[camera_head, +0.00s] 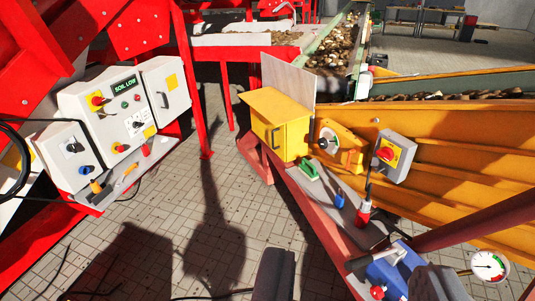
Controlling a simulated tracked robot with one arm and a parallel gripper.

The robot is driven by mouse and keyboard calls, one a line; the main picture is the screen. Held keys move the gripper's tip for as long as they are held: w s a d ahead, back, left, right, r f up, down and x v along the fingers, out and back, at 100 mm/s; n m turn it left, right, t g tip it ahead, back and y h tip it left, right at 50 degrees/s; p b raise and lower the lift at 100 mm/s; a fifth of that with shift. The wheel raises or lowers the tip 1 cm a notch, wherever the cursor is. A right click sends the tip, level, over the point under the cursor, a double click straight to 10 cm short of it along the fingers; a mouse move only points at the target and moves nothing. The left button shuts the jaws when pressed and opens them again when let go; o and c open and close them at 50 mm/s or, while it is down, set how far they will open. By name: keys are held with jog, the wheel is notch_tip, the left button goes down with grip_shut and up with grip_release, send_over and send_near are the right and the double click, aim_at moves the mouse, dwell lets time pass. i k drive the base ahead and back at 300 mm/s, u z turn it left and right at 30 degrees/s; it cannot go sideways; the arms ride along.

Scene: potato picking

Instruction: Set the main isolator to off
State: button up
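Two red-and-yellow rotary switches show. One switch (97,98) is on the grey control panel (72,104) at the left, beside a green "SOIL LOW" display (125,86). The other switch (387,154) is on a small grey box (404,160) at the right, against the yellow machine side. No label marks either as the main isolator, and I cannot read their positions. My gripper (355,280) shows as two dark fingers at the bottom edge, set wide apart. It is open, nearer to me than both switches and touching neither.
A yellow box (277,122) and a red sloping beam (322,235) with a blue fitting (395,272) stand at centre right. A pressure gauge (489,266) is at lower right. Red frames and black cables (25,165) are at left. Paved floor (205,215) lies between.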

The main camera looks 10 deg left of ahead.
aim_at(96, 101)
jog(key=u, duration=0.15)
jog(key=i, duration=1.3)
jog(key=u, duration=0.6)
jog(key=i, duration=1.5)
jog(key=u, duration=0.55)
jog(key=i, duration=1.15)
jog(key=u, duration=0.25)
